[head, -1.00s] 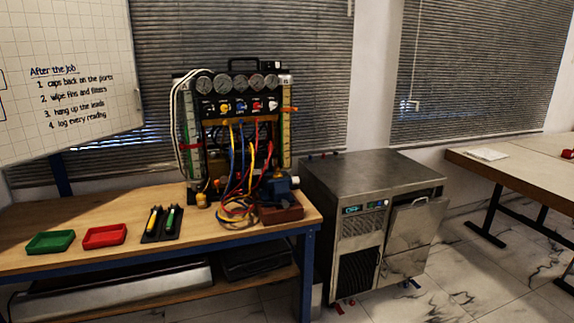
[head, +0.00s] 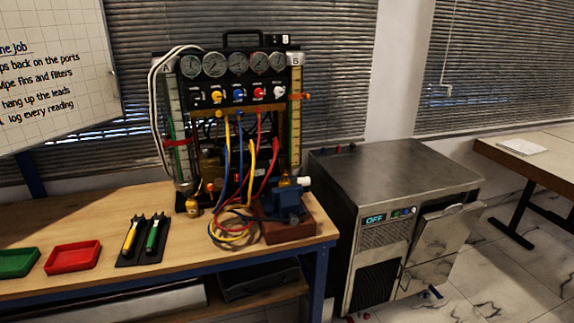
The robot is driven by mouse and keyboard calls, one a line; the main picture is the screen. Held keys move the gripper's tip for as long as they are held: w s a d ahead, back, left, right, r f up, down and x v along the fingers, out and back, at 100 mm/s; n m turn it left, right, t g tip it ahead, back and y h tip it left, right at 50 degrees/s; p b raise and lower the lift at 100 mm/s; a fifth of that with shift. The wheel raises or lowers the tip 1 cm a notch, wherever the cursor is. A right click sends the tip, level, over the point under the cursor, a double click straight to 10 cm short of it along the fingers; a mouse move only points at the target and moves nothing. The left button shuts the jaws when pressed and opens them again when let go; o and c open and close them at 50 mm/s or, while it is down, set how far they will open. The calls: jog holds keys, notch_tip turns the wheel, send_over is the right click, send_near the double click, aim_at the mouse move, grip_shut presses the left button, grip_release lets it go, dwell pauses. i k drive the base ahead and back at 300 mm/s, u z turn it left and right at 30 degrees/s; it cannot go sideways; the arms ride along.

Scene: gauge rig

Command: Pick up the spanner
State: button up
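Two spanner-like tools lie side by side on a dark holder (head: 140,262) on the wooden bench. One has a yellow handle (head: 130,237) and the other a green handle (head: 152,237). Their dark forked heads point toward the back of the bench. I cannot tell which one is the task's spanner. My gripper is not in view.
Red (head: 72,257) and green (head: 18,262) trays sit left of the tools. A gauge rig (head: 240,120) with coloured hoses and a blue pump (head: 284,203) stand to the right. A metal cabinet (head: 390,190) stands beside the bench (head: 200,270). Bench space in front of the rig is partly clear.

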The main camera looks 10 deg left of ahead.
aim_at(151, 242)
jog(key=u, duration=0.3)
jog(key=i, duration=1.05)
jog(key=u, duration=0.5)
